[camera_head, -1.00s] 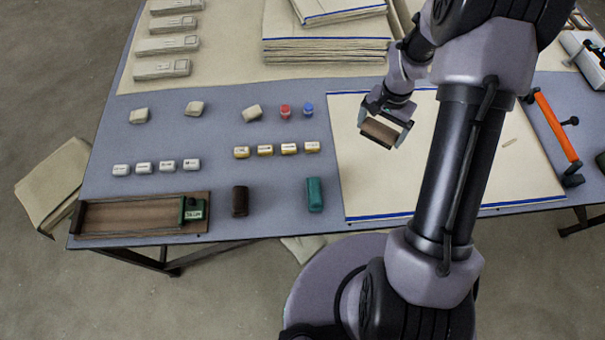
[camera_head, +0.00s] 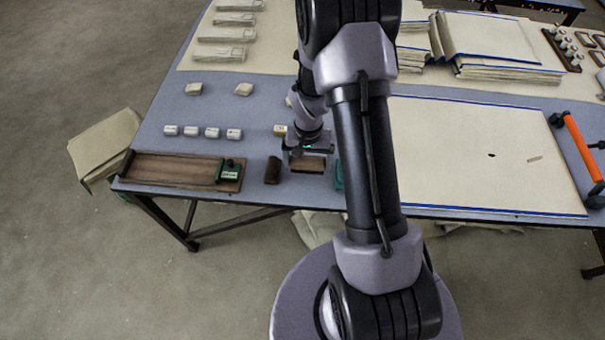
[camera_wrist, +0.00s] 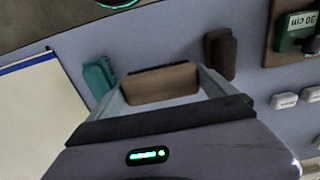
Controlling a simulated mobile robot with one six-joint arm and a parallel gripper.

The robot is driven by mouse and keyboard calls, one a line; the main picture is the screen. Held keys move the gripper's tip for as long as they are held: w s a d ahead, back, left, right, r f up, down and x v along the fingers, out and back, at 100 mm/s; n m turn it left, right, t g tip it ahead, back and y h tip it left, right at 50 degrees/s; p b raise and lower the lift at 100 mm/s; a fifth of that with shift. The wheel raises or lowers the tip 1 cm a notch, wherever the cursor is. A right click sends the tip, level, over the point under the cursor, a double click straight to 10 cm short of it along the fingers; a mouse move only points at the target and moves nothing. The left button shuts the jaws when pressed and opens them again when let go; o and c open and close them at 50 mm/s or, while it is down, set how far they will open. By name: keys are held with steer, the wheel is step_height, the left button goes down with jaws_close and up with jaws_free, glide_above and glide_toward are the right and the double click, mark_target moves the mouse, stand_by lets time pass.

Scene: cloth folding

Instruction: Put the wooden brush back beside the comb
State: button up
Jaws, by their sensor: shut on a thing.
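My gripper (camera_head: 309,158) is shut on the wooden brush (camera_head: 307,166), a brown block. In the wrist view the brush (camera_wrist: 160,84) sits crosswise between the two fingers, with a dark strip along its far edge. It appears held above the grey table, between a dark brown block (camera_head: 273,170) and a green block (camera_head: 338,176). The wrist view shows the green block (camera_wrist: 98,76) to its left and the brown block (camera_wrist: 220,55) to its right. I cannot tell which of these is the comb. My arm partly hides the green block in the head view.
A wooden tray (camera_head: 165,168) with a green "30 cm" block (camera_head: 230,174) lies left of the brown block. Several small white blocks (camera_head: 212,132) stand behind. A cream cloth (camera_head: 470,130) with blue edges and an orange-handled tool (camera_head: 583,148) lie right. The table's front edge is close.

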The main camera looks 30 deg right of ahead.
step_height(320, 180, down, 3)
steer(key=shift+f+b, duration=0.2)
steer(key=shift+b, duration=0.2)
steer(key=shift+f, duration=0.25)
steer(key=o, duration=0.9)
steer(key=shift+r, duration=0.1)
steer(key=shift+o, duration=0.2)
step_height(320, 180, up, 12)
steer(key=p, duration=0.5)
steer(key=shift+r, duration=0.1)
step_height(320, 180, up, 13)
steer(key=t, duration=0.2)
glide_above(307, 169)
steer(key=a, duration=0.4)
steer(key=s+a+r+n+t+y, duration=0.1)
steer(key=s+a+r+t, duration=0.1)
steer(key=s+a+r, duration=0.3)
steer(key=s+a+r+n+t+y, duration=0.1)
steer(key=s+a+r, duration=0.5)
steer(key=s+r, duration=0.4)
steer(key=shift+s+t, duration=0.2)
steer(key=shift+t, duration=0.2)
